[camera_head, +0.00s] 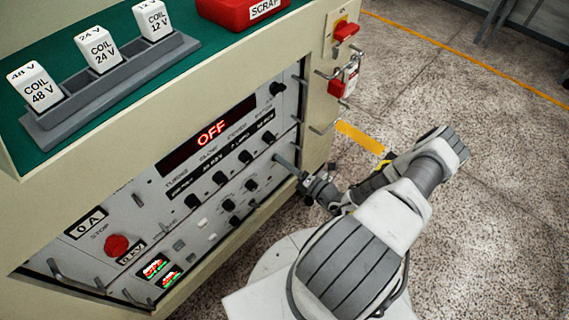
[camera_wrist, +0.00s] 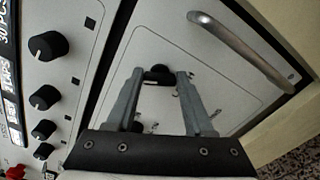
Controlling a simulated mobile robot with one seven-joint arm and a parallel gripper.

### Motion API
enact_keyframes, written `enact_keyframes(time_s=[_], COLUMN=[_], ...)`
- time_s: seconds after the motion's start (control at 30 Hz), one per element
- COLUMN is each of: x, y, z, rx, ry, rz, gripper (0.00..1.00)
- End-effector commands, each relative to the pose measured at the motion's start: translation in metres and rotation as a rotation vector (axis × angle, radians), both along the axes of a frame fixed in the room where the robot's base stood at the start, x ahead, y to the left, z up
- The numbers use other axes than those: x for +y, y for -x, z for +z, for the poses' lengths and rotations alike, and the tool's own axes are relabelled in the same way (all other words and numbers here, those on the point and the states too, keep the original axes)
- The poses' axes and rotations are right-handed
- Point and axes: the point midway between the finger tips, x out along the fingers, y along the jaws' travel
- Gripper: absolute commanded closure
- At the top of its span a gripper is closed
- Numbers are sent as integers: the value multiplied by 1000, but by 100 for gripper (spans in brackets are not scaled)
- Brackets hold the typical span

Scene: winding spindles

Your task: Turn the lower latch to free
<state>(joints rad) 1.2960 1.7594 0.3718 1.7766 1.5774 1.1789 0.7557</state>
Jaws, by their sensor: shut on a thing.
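In the wrist view, my gripper (camera_wrist: 161,78) has its two fingers on either side of a small black latch (camera_wrist: 157,72) on a pale panel (camera_wrist: 225,72). The fingers are shut on it. The latch lies roughly crosswise between the fingertips. A second small dark part (camera_wrist: 138,126) shows lower down, partly hidden by the left finger. I cannot tell from the picture which latch is the lower one. In the head view, my gripper (camera_head: 299,176) reaches the right end of the cabinet front, and the arm hides the latch there.
A metal handle (camera_wrist: 242,50) stands out from the panel right of my gripper. Black knobs (camera_wrist: 47,46) line the neighbouring panel. A display (camera_head: 211,133) reads OFF. A red padlock tag (camera_head: 342,84) and red switch (camera_head: 346,31) are on the cabinet's side. Coil blocks (camera_head: 98,50) stand on top.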

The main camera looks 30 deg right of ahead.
Motion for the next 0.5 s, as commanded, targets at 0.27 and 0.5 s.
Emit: enact_keyframes(time_s=[0.27,0.5], x=[0,0], y=[0,0], z=[-2,-2], rx=[79,125], ry=[-215,-344], rz=[1,1], gripper=[100,100])
